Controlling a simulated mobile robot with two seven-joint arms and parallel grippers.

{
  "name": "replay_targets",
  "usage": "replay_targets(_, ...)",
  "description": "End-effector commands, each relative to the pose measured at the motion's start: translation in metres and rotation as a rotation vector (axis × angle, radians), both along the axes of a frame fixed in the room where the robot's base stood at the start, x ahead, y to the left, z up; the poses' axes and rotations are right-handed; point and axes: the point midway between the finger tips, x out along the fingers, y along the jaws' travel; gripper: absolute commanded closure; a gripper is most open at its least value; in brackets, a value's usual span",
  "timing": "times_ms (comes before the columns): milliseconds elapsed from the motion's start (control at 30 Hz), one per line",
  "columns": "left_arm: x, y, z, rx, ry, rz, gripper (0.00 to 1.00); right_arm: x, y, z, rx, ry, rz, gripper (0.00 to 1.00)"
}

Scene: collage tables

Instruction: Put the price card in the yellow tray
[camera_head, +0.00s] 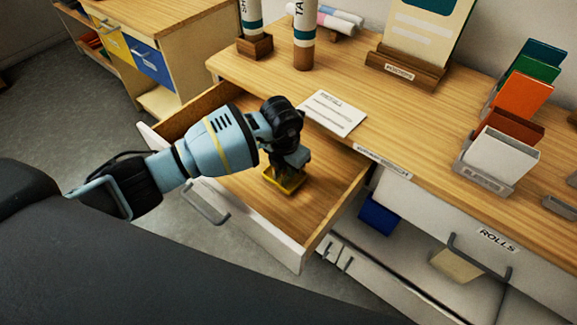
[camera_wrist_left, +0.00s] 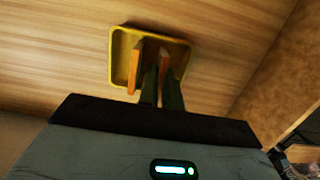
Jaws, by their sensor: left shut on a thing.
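The yellow tray (camera_head: 284,182) lies in the open drawer; its rim and inside also show in the left wrist view (camera_wrist_left: 115,55). My left gripper (camera_head: 293,165) points down over it from the left. In the left wrist view its dark fingers (camera_wrist_left: 160,75) reach over the tray's near rim, with orange-brown surfaces beside and between them. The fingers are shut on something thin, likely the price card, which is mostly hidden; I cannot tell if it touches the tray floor. My right gripper is not in view.
The open wooden drawer (camera_head: 240,195) surrounds the tray, with free floor in it. On the tabletop above lie a white printed sheet (camera_head: 335,112), a display stand (camera_head: 392,75), upright tubes (camera_head: 303,40) and a rack of coloured cards (camera_head: 522,95).

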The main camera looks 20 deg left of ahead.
Motion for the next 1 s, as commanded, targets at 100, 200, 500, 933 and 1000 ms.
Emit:
replay_targets(100, 0.0, 0.0, 0.001, -0.001, -0.002, 0.0, 1.0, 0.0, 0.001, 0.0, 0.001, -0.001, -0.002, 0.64)
replay_targets(200, 0.0, 0.0, 0.0, 0.0, -0.001, 0.0, 1.0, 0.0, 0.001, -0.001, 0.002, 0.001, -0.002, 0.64)
replay_targets(500, 0.0, 0.0, -0.002, 0.0, -0.001, 0.0, 0.85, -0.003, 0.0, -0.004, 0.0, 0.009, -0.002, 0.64)
replay_targets(933, -0.001, 0.002, 0.027, 0.0, -0.006, 0.0, 0.85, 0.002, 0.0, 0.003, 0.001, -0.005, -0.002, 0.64)
replay_targets(1000, -0.003, 0.002, 0.042, 0.0, -0.007, -0.001, 0.85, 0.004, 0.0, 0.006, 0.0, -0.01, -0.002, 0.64)
